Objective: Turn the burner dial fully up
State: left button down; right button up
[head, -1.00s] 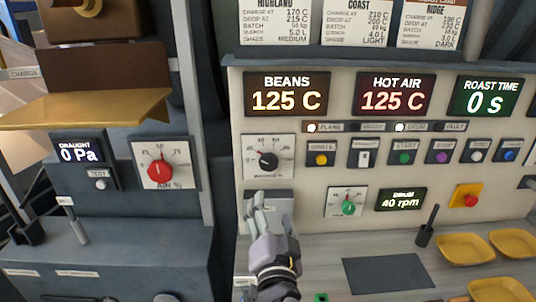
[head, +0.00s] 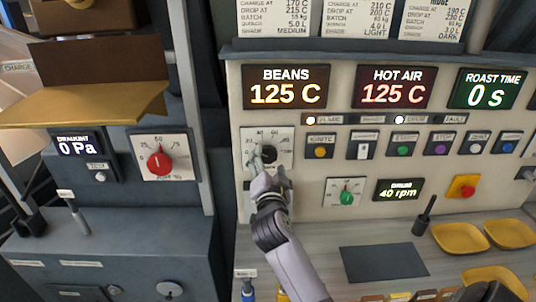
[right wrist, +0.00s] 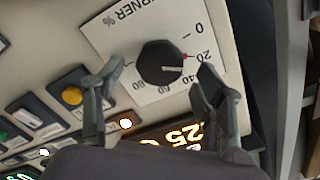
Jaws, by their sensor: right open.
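The burner dial (head: 268,155) is a black knob on a white scale plate, on the cream panel below the BEANS display.
A green drum dial (head: 346,198) sits below right, beside the 40 rpm display (head: 400,189). A row of buttons, including a yellow one (head: 320,151), is right of the burner dial. A red dial (head: 160,162) is on the left cabinet. Yellow trays (head: 460,238) stand at right.

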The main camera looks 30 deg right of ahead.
aim_at(268, 153)
jog(key=shift+x, duration=1.1)
jog(key=shift+w+d, duration=0.15)
jog(key=shift+w, duration=0.1)
jog(key=c, duration=0.3)
pick_arm(q)
jog(key=shift+s+r, duration=0.25)
jog(key=shift+s, duration=0.25)
pick_arm(e)
jog(key=c, duration=0.9)
